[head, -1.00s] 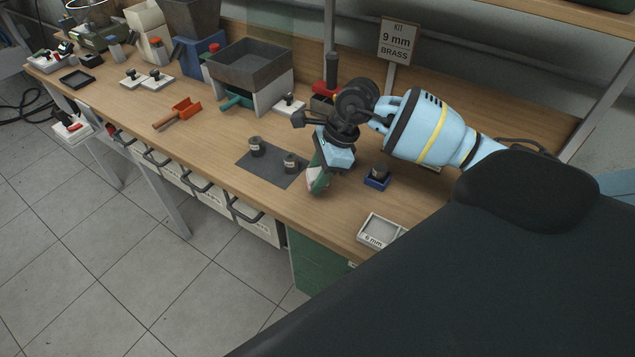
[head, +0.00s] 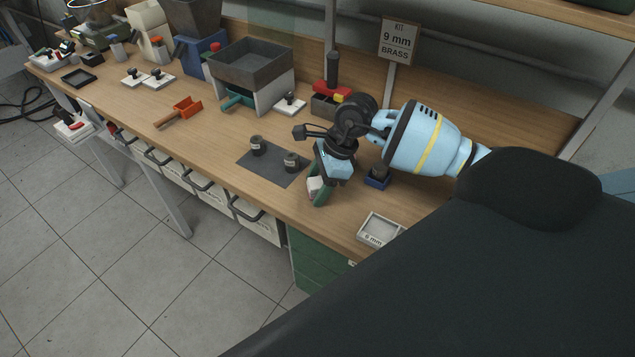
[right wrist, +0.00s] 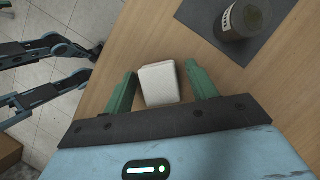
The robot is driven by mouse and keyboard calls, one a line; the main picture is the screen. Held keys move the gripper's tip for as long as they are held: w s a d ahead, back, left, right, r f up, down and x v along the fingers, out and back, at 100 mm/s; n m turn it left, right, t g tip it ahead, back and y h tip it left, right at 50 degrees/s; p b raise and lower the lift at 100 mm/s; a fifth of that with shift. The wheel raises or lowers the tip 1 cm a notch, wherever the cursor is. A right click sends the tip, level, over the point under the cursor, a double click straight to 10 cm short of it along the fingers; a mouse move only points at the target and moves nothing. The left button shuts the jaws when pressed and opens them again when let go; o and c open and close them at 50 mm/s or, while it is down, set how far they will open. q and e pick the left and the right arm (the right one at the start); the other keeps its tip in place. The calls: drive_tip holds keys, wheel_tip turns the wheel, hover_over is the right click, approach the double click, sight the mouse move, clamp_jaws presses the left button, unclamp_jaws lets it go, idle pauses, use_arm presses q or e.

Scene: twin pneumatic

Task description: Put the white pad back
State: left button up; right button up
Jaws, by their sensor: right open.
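The white pad (right wrist: 160,84) is a small pale block near the bench's front edge. In the right wrist view it lies between the two green fingers of my right gripper (right wrist: 162,92), with a narrow gap on each side. The gripper is open and tilted downward. In the head view the pad (head: 314,185) shows beside a green finger of my right gripper (head: 320,188), partly hidden by it. I cannot tell if a finger touches the pad. My left gripper is not in view.
A dark grey mat (head: 272,172) with two dark labelled cylinders (head: 257,145) (head: 291,162) lies left of the gripper. A blue holder (head: 377,182) with a dark cylinder stands to the right. A white tray marked 6 mm (head: 380,229) sits at the front edge.

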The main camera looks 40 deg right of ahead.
drive_tip(key=v, duration=1.2)
drive_tip(key=shift+r, duration=0.2)
